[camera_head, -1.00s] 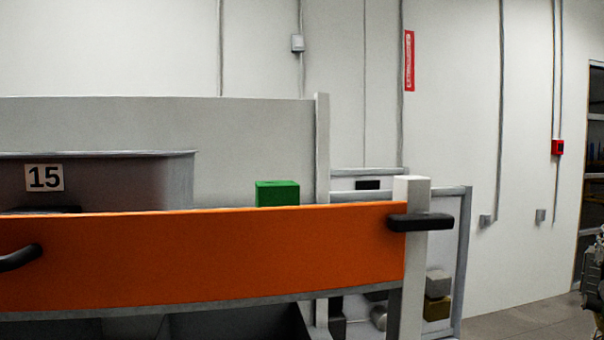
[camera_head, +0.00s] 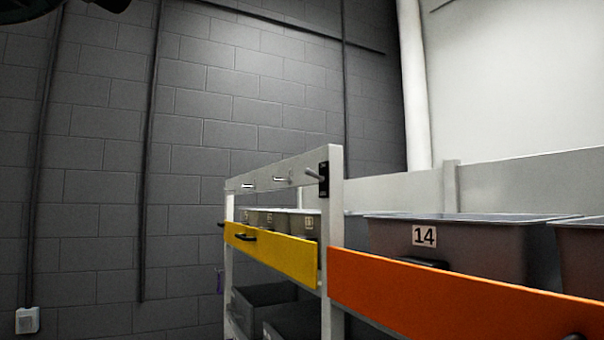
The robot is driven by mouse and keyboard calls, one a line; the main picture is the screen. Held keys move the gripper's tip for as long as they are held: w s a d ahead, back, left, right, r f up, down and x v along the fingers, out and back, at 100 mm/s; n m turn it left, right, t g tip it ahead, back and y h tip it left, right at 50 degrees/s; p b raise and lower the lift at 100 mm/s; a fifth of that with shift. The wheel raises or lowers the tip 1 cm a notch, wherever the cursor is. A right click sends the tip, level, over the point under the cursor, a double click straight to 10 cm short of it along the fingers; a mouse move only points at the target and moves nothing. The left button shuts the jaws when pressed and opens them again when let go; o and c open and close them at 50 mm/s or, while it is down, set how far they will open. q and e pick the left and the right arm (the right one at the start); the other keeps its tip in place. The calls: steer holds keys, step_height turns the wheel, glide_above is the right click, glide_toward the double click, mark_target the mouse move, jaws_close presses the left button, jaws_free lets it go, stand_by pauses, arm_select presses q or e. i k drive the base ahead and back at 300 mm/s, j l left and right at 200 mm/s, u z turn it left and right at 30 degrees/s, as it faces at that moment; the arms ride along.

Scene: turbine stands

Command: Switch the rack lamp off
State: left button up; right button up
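The rack (camera_head: 333,235) stands in the lower right of the head view, with an orange front board and a yellow front board. A small black plate with a short grey lever or peg (camera_head: 323,178) is fixed near the top of its pale corner post. It looks like a switch, but I cannot tell for certain or read its state. I cannot make out a lamp. Neither of my grippers can be made out.
A grey bin labelled 14 (camera_head: 385,238) sits behind the orange board (camera_head: 430,295). Small numbered bins (camera_head: 280,222) stand behind the yellow board (camera_head: 270,252). Dark bins (camera_head: 262,295) are below. A dark block wall (camera_head: 190,150) rises behind. A dark shape cuts the top left corner.

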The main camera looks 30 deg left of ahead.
mark_target(308, 171)
steer(key=u, duration=0.8)
steer(key=i+l, duration=0.05)
